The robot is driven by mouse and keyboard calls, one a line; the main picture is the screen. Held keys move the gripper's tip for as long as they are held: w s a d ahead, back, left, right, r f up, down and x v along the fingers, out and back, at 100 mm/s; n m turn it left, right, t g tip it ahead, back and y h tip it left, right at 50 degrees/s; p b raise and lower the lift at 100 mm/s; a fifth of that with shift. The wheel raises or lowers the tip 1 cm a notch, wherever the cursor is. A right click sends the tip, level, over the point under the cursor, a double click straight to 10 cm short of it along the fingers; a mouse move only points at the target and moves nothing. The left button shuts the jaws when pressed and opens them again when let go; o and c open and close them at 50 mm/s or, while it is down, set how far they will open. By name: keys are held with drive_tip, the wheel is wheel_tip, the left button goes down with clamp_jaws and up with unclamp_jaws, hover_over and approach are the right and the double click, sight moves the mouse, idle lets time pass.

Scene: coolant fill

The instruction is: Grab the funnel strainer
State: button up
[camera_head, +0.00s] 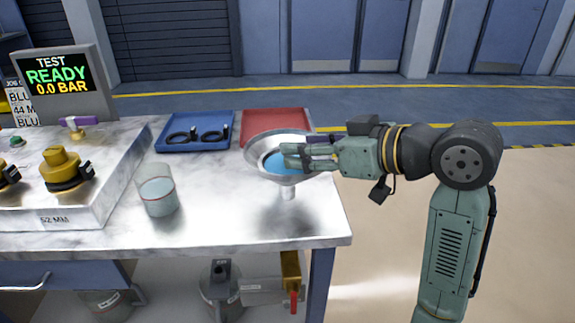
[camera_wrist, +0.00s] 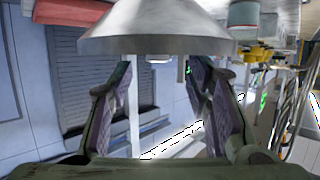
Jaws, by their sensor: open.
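The funnel strainer (camera_head: 255,146) is a wide metal cone with a blue inner surface and a short pale spout below. It appears upright over the right end of the bench, with a shadow beneath it; I cannot tell what supports it. My gripper (camera_head: 288,156) reaches in from the right, and its fingers overlap the funnel's bowl in the head view. In the wrist view, the metal funnel (camera_wrist: 155,30) lies just beyond the spread fingertips of my gripper (camera_wrist: 160,75). The space between the fingers looks empty. Contact with the funnel is unclear.
Behind are a blue tray (camera_head: 180,147) with dark rings and a red tray (camera_head: 275,116). A test console (camera_head: 65,85) and yellow-knobbed fixture (camera_head: 60,165) occupy the left.

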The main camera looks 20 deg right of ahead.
sight(269, 153)
drive_tip(key=p+x, duration=0.1)
drive_tip(key=x, duration=0.4)
drive_tip(key=shift+w+d, duration=0.1)
drive_tip(key=shift+c, duration=0.2)
clamp_jaws()
